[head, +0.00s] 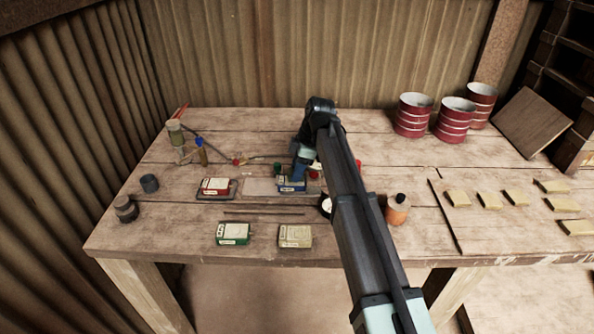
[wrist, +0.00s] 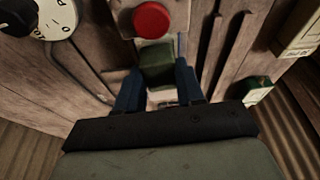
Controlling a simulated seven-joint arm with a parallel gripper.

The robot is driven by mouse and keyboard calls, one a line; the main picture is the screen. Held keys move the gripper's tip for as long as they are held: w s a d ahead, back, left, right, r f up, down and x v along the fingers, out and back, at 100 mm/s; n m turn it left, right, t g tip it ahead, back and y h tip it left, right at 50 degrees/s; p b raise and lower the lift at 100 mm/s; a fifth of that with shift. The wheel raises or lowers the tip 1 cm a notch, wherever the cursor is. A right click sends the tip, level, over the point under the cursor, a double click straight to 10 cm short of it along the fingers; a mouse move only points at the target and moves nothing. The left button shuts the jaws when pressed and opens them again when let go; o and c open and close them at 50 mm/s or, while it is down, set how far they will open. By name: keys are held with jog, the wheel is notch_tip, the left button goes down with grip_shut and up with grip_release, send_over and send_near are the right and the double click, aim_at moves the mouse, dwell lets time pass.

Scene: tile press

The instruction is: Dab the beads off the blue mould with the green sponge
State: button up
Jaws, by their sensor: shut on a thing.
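My gripper (head: 299,174) is over the middle of the table, its blue fingers pointing down. In the wrist view my gripper (wrist: 157,82) is shut on the dark green sponge (wrist: 157,64), a block held between the two fingers. The blue mould (head: 291,185) is a small blue block with a pale label, right below my fingertips in the head view. I cannot tell whether the sponge touches it. The beads are too small or hidden to make out.
A red round knob (wrist: 151,19) is just ahead of the sponge. A white dial (head: 326,205) stands close by. Red (head: 215,187), green (head: 233,233) and cream (head: 295,236) labelled blocks lie around. An orange bottle (head: 397,209) is at the right; red tins (head: 455,120) stand behind.

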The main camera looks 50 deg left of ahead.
jog(key=shift+r, duration=3.1)
jog(key=shift+d, duration=0.1)
